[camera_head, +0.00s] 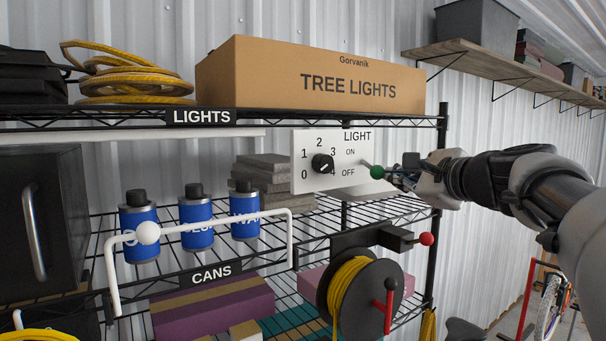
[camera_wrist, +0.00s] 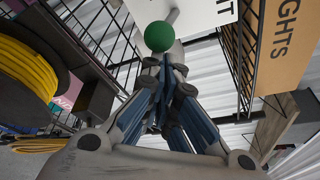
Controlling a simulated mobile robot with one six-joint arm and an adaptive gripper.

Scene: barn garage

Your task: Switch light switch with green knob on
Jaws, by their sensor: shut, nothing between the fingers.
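A white panel (camera_head: 310,147) labelled LIGHT, with ON above OFF, faces me at the shelf's right side. Its lever ends in a green knob (camera_head: 377,171) and slants out and slightly down, level with the OFF word. In the wrist view the green knob (camera_wrist: 158,36) sits just beyond my fingertips, with its grey stem behind it. My gripper (camera_head: 404,171) is shut and empty, right of the knob in the head view. The closed fingers (camera_wrist: 166,72) show in the wrist view. I cannot tell whether they touch the knob.
The panel also bears a black dial (camera_head: 322,163). A red-knobbed lever (camera_head: 426,239) sticks out below my gripper. A yellow cable reel (camera_head: 349,285) with a red handle stands lower. A TREE LIGHTS box (camera_head: 310,80) is above; blue cans (camera_head: 196,222) and a white rail are left.

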